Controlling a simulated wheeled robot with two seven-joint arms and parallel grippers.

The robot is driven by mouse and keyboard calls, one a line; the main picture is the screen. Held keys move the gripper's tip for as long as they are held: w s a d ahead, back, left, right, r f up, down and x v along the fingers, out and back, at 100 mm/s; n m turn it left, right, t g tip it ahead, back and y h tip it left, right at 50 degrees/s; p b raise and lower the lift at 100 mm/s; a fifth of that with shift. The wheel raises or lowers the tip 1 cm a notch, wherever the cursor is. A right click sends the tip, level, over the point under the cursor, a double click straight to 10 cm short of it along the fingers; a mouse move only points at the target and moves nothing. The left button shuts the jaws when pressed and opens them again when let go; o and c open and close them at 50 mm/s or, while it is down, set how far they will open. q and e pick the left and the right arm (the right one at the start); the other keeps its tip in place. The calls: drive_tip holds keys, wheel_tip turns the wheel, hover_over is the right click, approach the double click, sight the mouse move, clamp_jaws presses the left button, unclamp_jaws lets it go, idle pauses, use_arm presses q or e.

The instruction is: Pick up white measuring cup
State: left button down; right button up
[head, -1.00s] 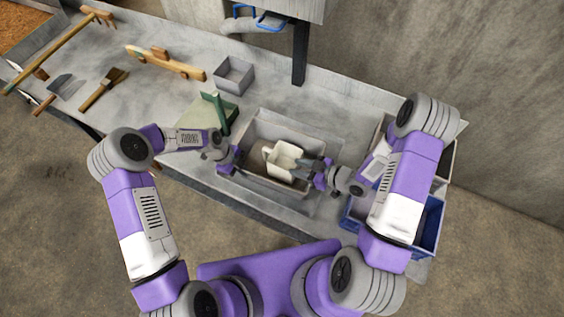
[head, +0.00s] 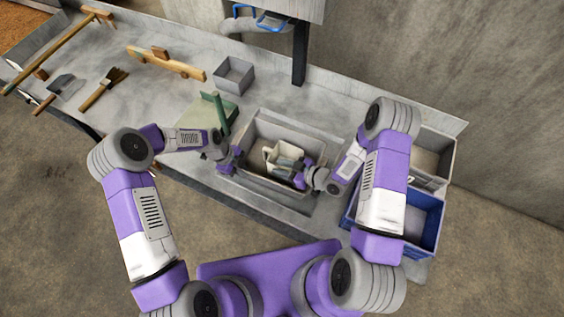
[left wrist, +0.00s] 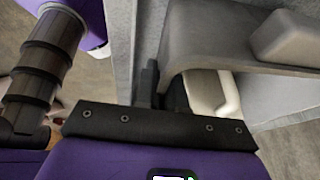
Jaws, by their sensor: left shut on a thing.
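The white measuring cup (head: 269,153) is inside the grey bin (head: 262,122) on the workbench, its handle side toward the left. A pale curved part, likely of the cup, shows in the left wrist view (left wrist: 211,92) beyond the bin's wall. My left gripper (head: 238,155) is at the bin's left wall, with its fingers shut on that wall, apart from the cup. My right gripper (head: 291,167) reaches into the bin from the right. Its fingers overlap the cup and hide part of it; whether they are open or shut is unclear.
A green-handled tray (head: 218,112) stands left of the bin, with a small grey box (head: 234,74) behind it. A blue crate (head: 428,219) and a grey crate (head: 440,152) are at right. Tools, including a brush (head: 104,88), lie far left.

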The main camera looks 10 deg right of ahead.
clamp_jaws()
idle(1.3)
